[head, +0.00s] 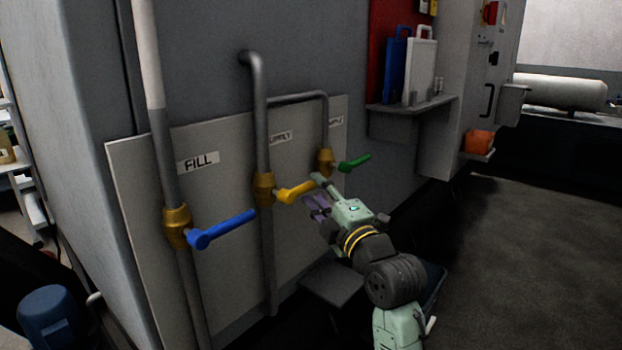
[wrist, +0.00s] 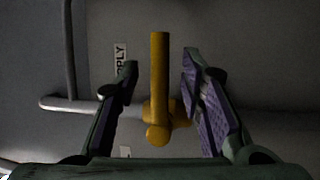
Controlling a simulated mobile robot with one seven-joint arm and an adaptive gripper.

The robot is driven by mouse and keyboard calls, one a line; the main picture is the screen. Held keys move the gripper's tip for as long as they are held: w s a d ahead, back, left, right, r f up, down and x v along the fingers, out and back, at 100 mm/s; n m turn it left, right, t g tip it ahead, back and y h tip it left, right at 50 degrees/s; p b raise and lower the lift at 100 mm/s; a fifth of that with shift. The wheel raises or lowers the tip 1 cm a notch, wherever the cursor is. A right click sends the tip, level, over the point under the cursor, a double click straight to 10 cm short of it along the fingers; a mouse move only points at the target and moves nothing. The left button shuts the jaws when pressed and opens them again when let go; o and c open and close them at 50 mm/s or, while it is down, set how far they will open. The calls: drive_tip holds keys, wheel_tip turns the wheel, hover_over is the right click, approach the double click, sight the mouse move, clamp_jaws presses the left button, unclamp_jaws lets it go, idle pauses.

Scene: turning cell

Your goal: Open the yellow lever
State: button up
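The yellow lever (head: 296,192) sticks out to the right from a brass valve (head: 264,187) on the middle pipe, across the pipe's line. In the wrist view the yellow lever (wrist: 160,75) stands between the two fingers, with clear gaps on both sides. My gripper (head: 314,193) is open near the lever's free end in the head view. In the wrist view the fingers of my gripper (wrist: 158,85) are apart and hold nothing. I cannot tell how deep the lever sits between them.
A blue lever (head: 222,229) on the left pipe, near the FILL label (head: 198,162), and a green lever (head: 354,162) on the right pipe flank the yellow one. A shelf (head: 412,105) holds blue and white boards. A grey step (head: 333,282) is below my arm. Open floor lies right.

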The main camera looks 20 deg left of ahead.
sight(314, 187)
drive_tip(key=shift+p+x, duration=0.3)
drive_tip(key=shift+x, duration=1.35)
clamp_jaws()
